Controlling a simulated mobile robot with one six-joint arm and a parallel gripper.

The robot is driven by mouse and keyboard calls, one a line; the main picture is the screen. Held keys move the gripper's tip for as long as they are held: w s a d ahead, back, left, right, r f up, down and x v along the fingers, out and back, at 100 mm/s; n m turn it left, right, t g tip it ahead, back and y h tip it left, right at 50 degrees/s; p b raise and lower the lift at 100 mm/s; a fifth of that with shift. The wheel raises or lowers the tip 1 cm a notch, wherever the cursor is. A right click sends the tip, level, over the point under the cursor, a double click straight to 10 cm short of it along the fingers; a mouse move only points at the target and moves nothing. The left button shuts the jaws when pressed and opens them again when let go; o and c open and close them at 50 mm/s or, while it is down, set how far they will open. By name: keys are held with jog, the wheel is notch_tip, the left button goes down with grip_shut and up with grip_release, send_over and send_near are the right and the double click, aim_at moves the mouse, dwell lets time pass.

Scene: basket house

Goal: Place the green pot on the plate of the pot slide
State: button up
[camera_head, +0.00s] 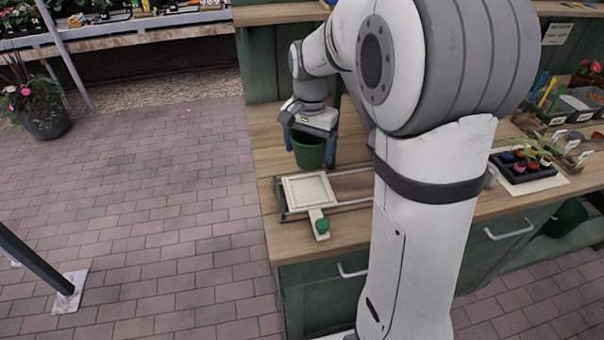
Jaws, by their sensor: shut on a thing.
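The green pot (309,155) is held upright in my gripper (310,138), near the back left part of the wooden bench. My gripper reaches down from above and its fingers sit at the pot's rim; I cannot tell whether the pot's base touches anything. The pot slide has a pale square plate (308,190) just in front of the pot in the picture. The plate is empty. The slide's rails (352,203) run right and pass behind my arm.
The wooden bench top (262,135) is clear around the slide's left side. A black tray of small coloured pots (526,168) and boxes of tools stand at the right. My arm hides the bench's middle. A flower planter (42,115) stands on the paving far left.

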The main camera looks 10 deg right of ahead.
aim_at(308, 164)
jog(key=f, duration=0.6)
jog(key=shift+w, duration=0.25)
jog(key=shift+s+f, duration=0.1)
jog(key=shift+f, duration=1.85)
jog(key=shift+f, duration=0.1)
jog(key=o, duration=0.9)
